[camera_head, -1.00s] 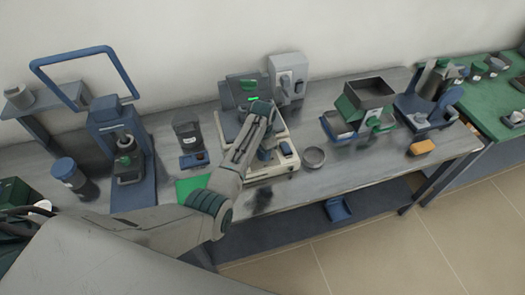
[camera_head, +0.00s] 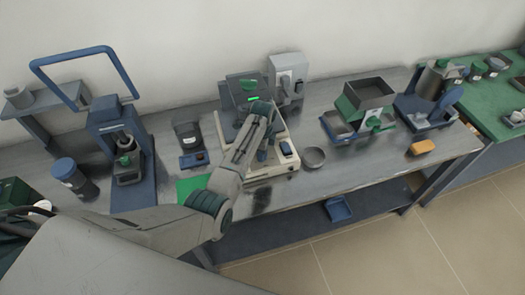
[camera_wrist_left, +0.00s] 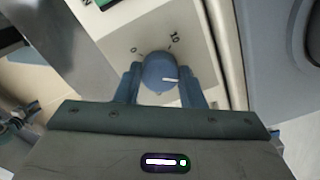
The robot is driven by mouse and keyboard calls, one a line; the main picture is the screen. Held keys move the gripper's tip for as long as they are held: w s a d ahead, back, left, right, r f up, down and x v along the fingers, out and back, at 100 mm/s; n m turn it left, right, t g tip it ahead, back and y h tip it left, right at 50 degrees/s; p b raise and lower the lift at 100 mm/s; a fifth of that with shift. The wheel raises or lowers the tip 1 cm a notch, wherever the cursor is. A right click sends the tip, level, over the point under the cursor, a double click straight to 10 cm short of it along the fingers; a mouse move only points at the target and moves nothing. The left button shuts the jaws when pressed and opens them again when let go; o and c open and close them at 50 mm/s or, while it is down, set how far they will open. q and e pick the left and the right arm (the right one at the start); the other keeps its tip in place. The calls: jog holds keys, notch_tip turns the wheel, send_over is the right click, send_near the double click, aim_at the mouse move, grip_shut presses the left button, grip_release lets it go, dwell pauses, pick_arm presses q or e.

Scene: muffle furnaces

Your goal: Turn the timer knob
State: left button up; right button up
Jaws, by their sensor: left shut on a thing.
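The timer knob (camera_wrist_left: 158,70) is a round blue dial on a pale panel, with "0" printed at its upper left and "10" at its upper right. Its white pointer line points to the right in the left wrist view. My left gripper (camera_wrist_left: 160,84) is shut on the knob, with one blue finger on each side. In the head view, my left arm reaches over the cream device (camera_head: 285,168), which has a lit green display (camera_head: 253,98), and hides most of its front. My right gripper is not in view.
A small metal dish (camera_head: 315,157) sits right of the device. A blue press (camera_head: 125,150) and a dark jar (camera_head: 187,133) stand to its left.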

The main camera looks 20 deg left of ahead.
pick_arm(q)
jog(key=shift+r+m, duration=0.1)
jog(key=shift+m, duration=0.5)
jog(key=o, duration=1)
jog(key=shift+r, duration=0.15)
jog(key=r, duration=0.3)
jog(key=shift+s+d, duration=0.2)
jog(key=shift+s, duration=0.2)
jog(key=s+d, duration=0.1)
jog(key=s, duration=0.4)
jog(key=s+d+r, duration=0.1)
jog(key=s, duration=0.3)
jog(key=s+d, duration=0.2)
jog(key=s, duration=0.3)
jog(key=shift+s+d+r, duration=0.1)
jog(key=shift+s+r, duration=0.2)
